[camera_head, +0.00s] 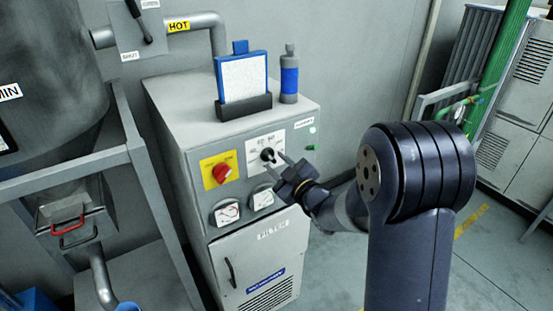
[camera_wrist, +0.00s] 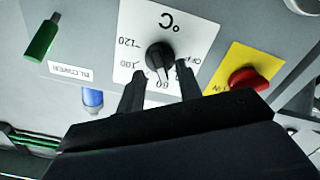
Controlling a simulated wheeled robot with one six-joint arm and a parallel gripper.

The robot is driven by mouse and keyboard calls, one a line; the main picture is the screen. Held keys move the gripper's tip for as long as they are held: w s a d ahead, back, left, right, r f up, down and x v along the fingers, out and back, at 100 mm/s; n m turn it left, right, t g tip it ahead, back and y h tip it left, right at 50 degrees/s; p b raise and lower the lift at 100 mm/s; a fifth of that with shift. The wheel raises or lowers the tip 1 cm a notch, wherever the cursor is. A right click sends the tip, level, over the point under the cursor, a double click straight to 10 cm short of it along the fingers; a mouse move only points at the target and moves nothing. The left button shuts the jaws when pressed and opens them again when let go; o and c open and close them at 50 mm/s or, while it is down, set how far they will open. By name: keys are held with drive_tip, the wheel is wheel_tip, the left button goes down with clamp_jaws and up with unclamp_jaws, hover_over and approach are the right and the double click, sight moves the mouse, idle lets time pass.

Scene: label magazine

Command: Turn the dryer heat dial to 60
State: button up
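The heat dial (camera_head: 268,154) is a black round knob on a white plate on the front of the grey dryer cabinet. In the wrist view the dial (camera_wrist: 159,56) shows upside down, with °C, 120, 100 and OFF around it. Its pale pointer line points down in the picture, close to a partly hidden number that looks like 60. My gripper (camera_head: 276,163) is in front of the panel at the dial. In the wrist view my gripper (camera_wrist: 160,74) is open, one finger on each side just below the knob, with a gap to it. Contact cannot be told.
A red switch on a yellow plate (camera_head: 209,158) is left of the dial. Two gauges (camera_head: 227,212) sit below. A green part (camera_wrist: 42,38) protrudes beside the plate. A blue-framed filter (camera_head: 242,78) and a blue-grey bottle (camera_head: 289,80) stand on top of the cabinet.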

drive_tip(key=shift+w+a, duration=0.35)
drive_tip(key=shift+w, duration=0.2)
drive_tip(key=shift+c, duration=0.4)
clamp_jaws()
